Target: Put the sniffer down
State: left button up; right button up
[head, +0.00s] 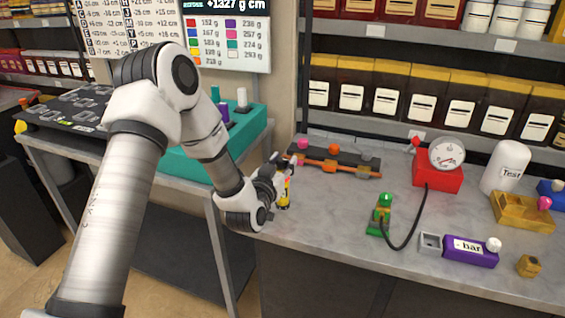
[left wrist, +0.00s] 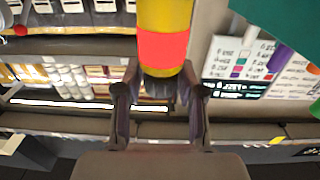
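The sniffer, seemingly the yellow cylinder with a red band and dark end, sits between the fingers of my left gripper (left wrist: 160,85) in the left wrist view (left wrist: 164,14). The fingers flank it closely and appear closed on its sides. In the head view, my left gripper (head: 280,174) is over the left end of the grey counter (head: 325,218), with the small yellow sniffer (head: 285,193) showing at its fingers. I cannot tell whether the sniffer touches the counter. My right gripper is not in view.
A dark rack with an orange rail (head: 335,166) lies just behind. A green valve (head: 381,213) connects by hose to a red gauge (head: 438,175). A purple bar box (head: 470,252) and white test cylinder (head: 505,167) stand right. The counter's front left is clear.

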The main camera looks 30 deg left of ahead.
pick_arm(q)
jog(key=shift+r, duration=0.25)
jog(key=shift+s+f, duration=0.15)
jog(key=shift+s, duration=0.15)
jog(key=v, duration=1.1)
jog(key=s+d+f+m+g+h, duration=0.1)
jog(key=s+d+f+g+h, duration=0.2)
jog(key=f, duration=0.6)
jog(key=s+d+f+m+g+h, duration=0.1)
jog(key=s+d+f+g, duration=0.25)
jog(key=f, duration=0.65)
jog(key=s+d+f+g, duration=0.2)
jog(key=s+f+g, duration=0.3)
jog(key=s, duration=0.5)
jog(key=s+d+f+g, duration=0.3)
jog(key=s+f+g, duration=0.3)
jog(key=s+f, duration=0.3)
jog(key=shift+s+f, duration=0.35)
jog(key=shift+f, duration=0.05)
